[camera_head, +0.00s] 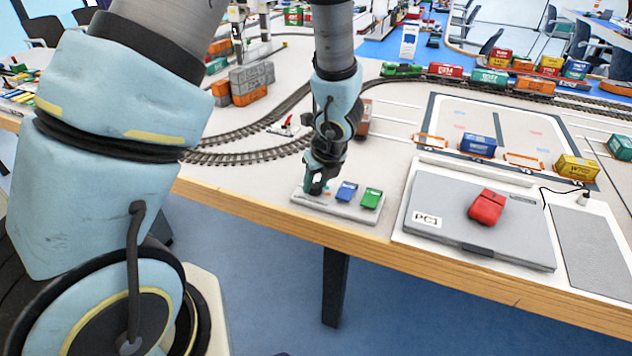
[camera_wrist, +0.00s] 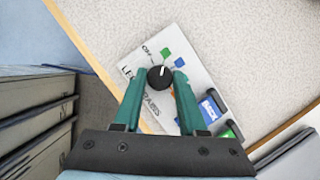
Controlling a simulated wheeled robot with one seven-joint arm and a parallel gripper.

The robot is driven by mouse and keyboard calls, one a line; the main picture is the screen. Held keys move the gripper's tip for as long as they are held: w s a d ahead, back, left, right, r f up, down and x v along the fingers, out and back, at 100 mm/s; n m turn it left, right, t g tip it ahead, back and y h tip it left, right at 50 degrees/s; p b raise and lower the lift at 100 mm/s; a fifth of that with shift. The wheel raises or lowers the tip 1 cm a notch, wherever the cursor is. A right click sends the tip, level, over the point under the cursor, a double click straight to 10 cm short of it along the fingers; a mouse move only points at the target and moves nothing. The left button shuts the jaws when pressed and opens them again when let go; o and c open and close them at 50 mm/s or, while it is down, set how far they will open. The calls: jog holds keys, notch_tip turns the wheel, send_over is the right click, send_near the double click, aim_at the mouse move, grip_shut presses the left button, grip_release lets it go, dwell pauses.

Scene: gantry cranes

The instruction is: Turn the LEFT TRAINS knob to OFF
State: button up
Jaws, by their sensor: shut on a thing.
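The control panel (camera_head: 340,207) is a pale plate near the table's front edge; it also shows in the wrist view (camera_wrist: 192,63). The black round knob (camera_wrist: 160,78) with a white pointer line sits on it, beside partly hidden lettering starting "LE". The pointer is towards the top of the wrist picture, near small lettering and a green mark. My gripper (camera_wrist: 158,83) has its green fingers on either side of the knob and is shut on it. In the head view my gripper (camera_head: 318,185) points down at the panel's left end and hides the knob.
A blue block (camera_head: 346,191) and a green block (camera_head: 371,198) sit on the panel right of my gripper. A grey laptop-like case (camera_head: 445,232) with a red mouse-like object (camera_head: 487,206) lies further right. Curved train track (camera_head: 240,157) runs behind.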

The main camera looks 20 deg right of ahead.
grip_shut()
jog(key=n+y+p, duration=0.1)
jog(key=n+p, duration=0.2)
jog(key=shift+d+r, duration=0.1)
jog(key=shift+r, duration=0.1)
jog(key=shift+w+d+f+n+g+y+p, duration=0.1)
jog(key=shift+n+g+y+p, duration=0.3)
jog(key=shift+n, duration=0.8)
jog(key=shift+f+n+g+y+p, duration=0.15)
jog(key=shift+n+y+p, duration=0.45)
jog(key=shift+n, duration=0.6)
jog(key=shift+r, duration=0.1)
jog(key=o, duration=1.1)
grip_release()
jog(key=b+v, duration=0.1)
jog(key=v, duration=0.9)
jog(key=shift+r, duration=0.4)
